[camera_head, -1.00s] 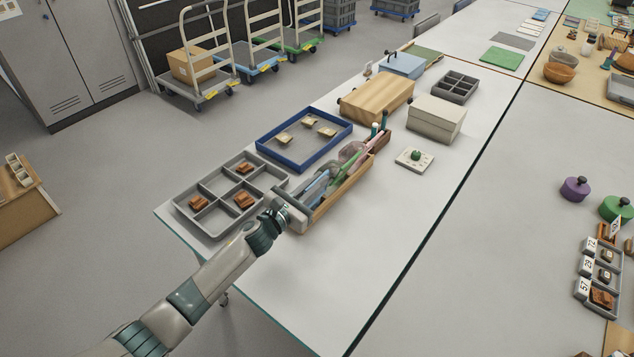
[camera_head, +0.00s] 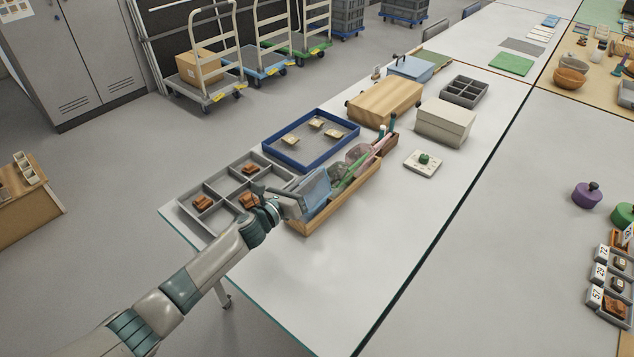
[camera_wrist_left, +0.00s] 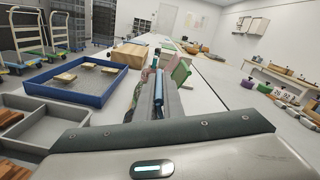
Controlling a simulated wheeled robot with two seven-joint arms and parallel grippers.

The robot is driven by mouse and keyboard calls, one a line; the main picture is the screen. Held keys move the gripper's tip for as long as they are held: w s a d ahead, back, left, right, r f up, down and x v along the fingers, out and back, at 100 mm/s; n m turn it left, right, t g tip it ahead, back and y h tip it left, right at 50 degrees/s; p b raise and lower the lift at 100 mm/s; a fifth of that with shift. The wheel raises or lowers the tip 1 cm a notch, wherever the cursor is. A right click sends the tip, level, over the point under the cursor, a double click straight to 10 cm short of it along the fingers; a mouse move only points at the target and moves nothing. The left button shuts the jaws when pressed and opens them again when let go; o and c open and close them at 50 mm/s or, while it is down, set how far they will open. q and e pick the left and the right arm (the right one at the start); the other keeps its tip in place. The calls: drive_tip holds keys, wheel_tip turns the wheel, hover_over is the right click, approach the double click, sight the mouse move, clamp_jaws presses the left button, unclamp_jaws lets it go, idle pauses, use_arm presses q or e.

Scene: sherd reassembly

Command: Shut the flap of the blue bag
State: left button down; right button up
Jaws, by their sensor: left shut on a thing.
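The blue bag (camera_head: 314,187) stands tilted at the near end of a narrow wooden box (camera_head: 338,205). My left gripper (camera_head: 290,203) is at that end of the box, shut on a part of the blue bag. Its fingers hide the held part, so I cannot tell whether it is the flap's edge. In the left wrist view a strip of the blue bag (camera_wrist_left: 158,88) shows by the finger tips (camera_wrist_left: 167,103). My right gripper is not in view.
Grey, green and pink bags (camera_head: 359,153) stand farther along in the box. A grey divided tray (camera_head: 222,192) with brown sherds and a blue-rimmed tray (camera_head: 312,140) lie to the left. A small white device (camera_head: 422,163) lies right. The table front is clear.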

use_arm(q)
drive_tip(key=shift+w+a+f+n, duration=0.3)
drive_tip(key=shift+a+n, duration=0.1)
drive_tip(key=shift+n, duration=0.4)
